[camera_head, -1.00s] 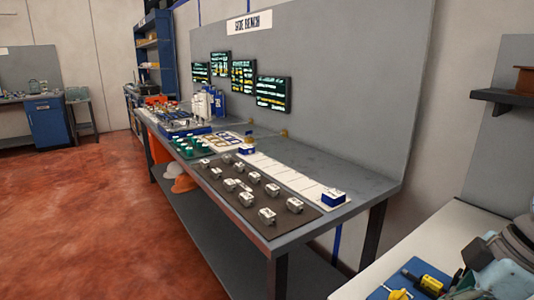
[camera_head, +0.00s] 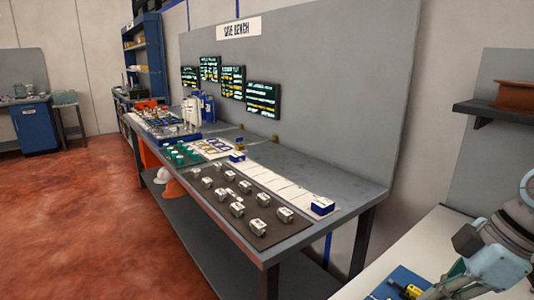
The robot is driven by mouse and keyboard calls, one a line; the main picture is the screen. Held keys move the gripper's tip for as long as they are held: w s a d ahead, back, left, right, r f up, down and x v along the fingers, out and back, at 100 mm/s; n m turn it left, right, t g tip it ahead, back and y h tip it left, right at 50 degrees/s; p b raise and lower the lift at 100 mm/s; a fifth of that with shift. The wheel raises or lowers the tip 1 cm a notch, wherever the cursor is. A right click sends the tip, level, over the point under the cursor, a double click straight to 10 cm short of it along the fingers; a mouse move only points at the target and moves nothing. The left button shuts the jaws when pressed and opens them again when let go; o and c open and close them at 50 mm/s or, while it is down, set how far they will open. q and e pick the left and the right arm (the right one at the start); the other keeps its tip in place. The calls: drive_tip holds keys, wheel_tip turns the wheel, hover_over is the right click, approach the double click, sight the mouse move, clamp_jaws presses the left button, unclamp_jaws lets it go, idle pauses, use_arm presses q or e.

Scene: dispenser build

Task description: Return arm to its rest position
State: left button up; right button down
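Part of my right arm (camera_head: 497,262), light blue and grey with a dark joint cap, shows at the lower right edge, over the white table. Its gripper cannot be made out in the picture. My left arm and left gripper are out of view. No held object can be seen.
A long grey side bench (camera_head: 335,178) carries a dark mat (camera_head: 215,199) with several grey blocks, a white strip (camera_head: 279,187) and blue boxes. A white table (camera_head: 430,240) with a blue mat (camera_head: 380,292) is at lower right. A dark shelf (camera_head: 478,107) juts out above. The red floor (camera_head: 80,220) at left is clear.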

wheel_tip(320, 180, up, 3)
drive_tip(key=shift+f+p, duration=0.1)
drive_tip(key=shift+p, duration=0.6)
